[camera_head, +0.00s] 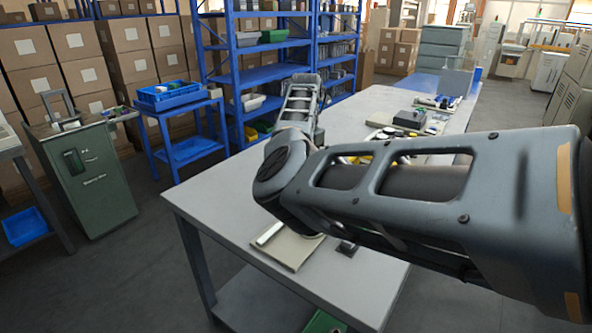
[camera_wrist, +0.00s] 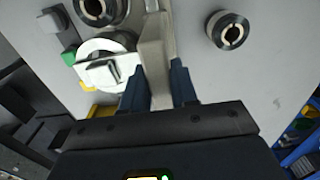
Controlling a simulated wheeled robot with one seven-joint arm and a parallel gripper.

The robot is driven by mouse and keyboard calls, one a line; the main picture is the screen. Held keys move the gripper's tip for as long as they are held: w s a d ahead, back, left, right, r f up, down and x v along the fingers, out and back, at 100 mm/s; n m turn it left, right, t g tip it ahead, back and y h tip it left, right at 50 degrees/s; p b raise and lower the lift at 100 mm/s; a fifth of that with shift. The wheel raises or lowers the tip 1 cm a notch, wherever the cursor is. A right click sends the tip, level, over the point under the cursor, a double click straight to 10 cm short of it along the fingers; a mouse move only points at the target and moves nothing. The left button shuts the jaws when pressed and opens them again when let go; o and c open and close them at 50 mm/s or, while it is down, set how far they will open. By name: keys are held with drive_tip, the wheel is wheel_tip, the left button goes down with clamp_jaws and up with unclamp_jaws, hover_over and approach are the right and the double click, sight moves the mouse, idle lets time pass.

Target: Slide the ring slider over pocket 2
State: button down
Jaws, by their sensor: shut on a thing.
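In the wrist view my gripper (camera_wrist: 158,72) has its two dark blue fingers shut on a pale grey-beige upright piece (camera_wrist: 154,50), which runs up out of the top of the picture. I cannot tell whether this piece belongs to the ring slider. A dark ring with a metallic centre (camera_wrist: 228,30) lies to the right of the fingers, apart from them. A similar dark ring (camera_wrist: 100,8) is cut off at the top left. A white round part with a grey block on it (camera_wrist: 105,64) lies just left of the fingers. No pocket number is readable. In the head view my arm hides the gripper.
The grey table (camera_head: 200,196) has a beige board (camera_head: 288,252) and a small dark block (camera_head: 347,248) near its front. More items lie farther back, partly behind my arm. A green cabinet (camera_head: 95,180) and a blue-framed stand (camera_head: 183,132) stand left.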

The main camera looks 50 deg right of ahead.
drive_tip(key=shift+d, duration=0.4)
drive_tip(key=c, duration=1)
unclamp_jaws()
drive_tip(key=shift+o, duration=0.2)
drive_tip(key=shift+r+b, duration=0.45)
drive_tip(key=shift+r, duration=3.45)
